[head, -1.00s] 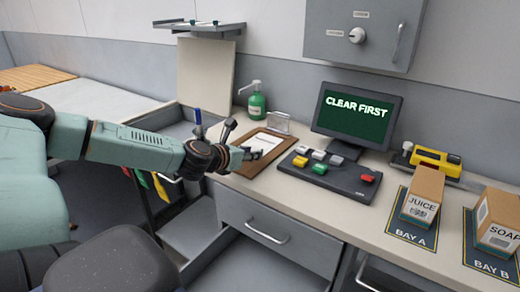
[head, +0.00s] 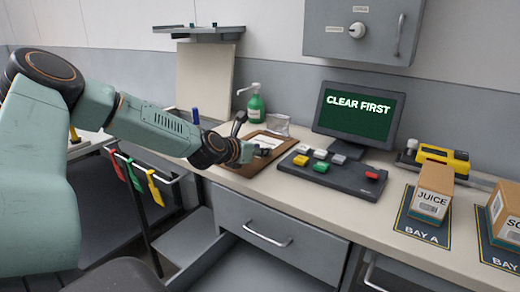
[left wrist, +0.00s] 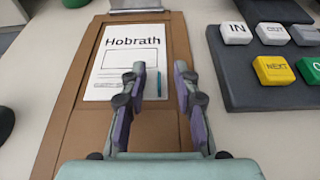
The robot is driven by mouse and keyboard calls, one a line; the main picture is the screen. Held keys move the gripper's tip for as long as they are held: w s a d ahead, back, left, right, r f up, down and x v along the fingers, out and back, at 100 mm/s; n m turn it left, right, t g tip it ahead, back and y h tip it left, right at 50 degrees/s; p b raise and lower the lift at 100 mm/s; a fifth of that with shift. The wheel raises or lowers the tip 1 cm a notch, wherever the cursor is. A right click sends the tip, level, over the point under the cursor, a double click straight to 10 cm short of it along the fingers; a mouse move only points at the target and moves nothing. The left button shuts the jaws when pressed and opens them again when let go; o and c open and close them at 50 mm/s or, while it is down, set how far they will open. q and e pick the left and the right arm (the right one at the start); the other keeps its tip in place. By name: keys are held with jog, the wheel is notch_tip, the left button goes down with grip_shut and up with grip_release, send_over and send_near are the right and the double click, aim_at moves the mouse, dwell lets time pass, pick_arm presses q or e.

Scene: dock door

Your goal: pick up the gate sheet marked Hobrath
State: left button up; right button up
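The gate sheet marked Hobrath (left wrist: 110,55) is a white page with a printed box, lying on a brown clipboard (left wrist: 70,130) with a metal clip at its top. A teal pen lies along the sheet's right side. In the head view the sheet (head: 265,141) is partly hidden by my left gripper (head: 255,152). In the left wrist view my left gripper (left wrist: 160,88) is open, its two purple-padded fingers over the lower part of the sheet and the board. Nothing is between the fingers. My right gripper is in neither view.
A keypad (head: 333,174) with several coloured buttons sits right of the clipboard. A monitor (head: 358,112) reads CLEAR FIRST. A green pump bottle (head: 255,106) stands behind. Boxes marked JUICE (head: 432,190) and SOAP stand on bay mats at right.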

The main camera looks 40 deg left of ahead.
pick_arm(q)
jog(key=shift+a, duration=0.1)
jog(key=shift+c, duration=1.4)
grip_shut()
notch_tip(320, 180, up, 18)
jog(key=p, duration=1.1)
jog(key=shift+p, duration=0.3)
